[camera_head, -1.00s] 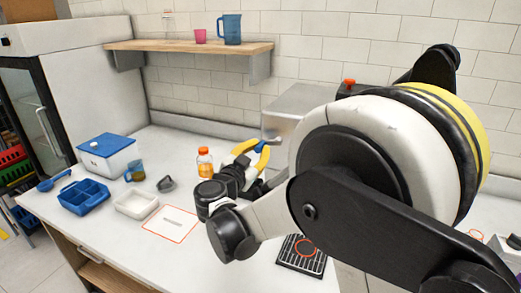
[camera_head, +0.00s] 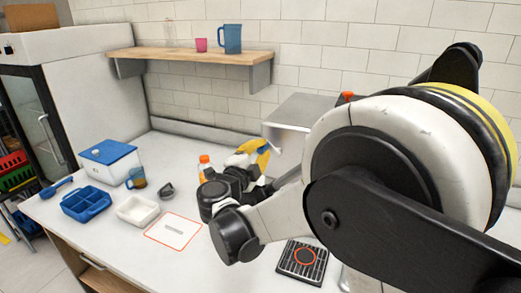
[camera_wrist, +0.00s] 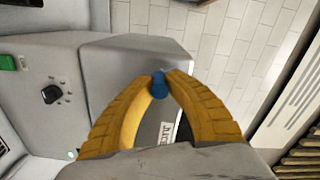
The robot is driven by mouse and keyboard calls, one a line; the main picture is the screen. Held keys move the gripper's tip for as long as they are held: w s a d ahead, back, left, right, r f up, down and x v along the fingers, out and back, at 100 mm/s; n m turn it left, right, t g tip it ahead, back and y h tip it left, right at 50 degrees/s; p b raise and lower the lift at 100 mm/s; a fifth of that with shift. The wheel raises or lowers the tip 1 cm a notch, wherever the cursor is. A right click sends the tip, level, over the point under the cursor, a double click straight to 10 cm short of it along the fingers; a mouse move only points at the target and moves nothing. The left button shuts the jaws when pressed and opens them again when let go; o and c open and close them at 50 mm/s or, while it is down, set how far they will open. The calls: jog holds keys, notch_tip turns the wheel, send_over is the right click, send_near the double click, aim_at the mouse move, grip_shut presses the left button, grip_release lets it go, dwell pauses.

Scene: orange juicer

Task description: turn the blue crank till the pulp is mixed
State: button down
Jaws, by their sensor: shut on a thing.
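The blue crank's knob (camera_wrist: 160,85) shows in the wrist view between the yellow fingertips of my gripper (camera_wrist: 160,76). The fingers are closed on it from both sides. The rest of the crank is hidden. The grey juicer body (camera_wrist: 110,90) fills the left and middle of the wrist view, with a black dial and a green switch. In the head view my gripper (camera_head: 262,152) is up against the grey juicer housing (camera_head: 296,112), and my arm covers much of it. The pulp is not visible.
A blue divided tray (camera_head: 86,202), a white tray (camera_head: 138,209), a lidded box (camera_head: 108,158) and a mug (camera_head: 136,178) stand left. A black drip grate (camera_head: 303,262) lies in front. A shelf (camera_head: 190,56) hangs above.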

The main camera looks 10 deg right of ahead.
jog(key=shift+s+d+r+m, duration=0.1)
jog(key=shift+d+r+m, duration=0.1)
jog(key=shift+m, duration=0.6)
jog(key=c, duration=1.3)
grip_release()
jog(key=v, duration=1.2)
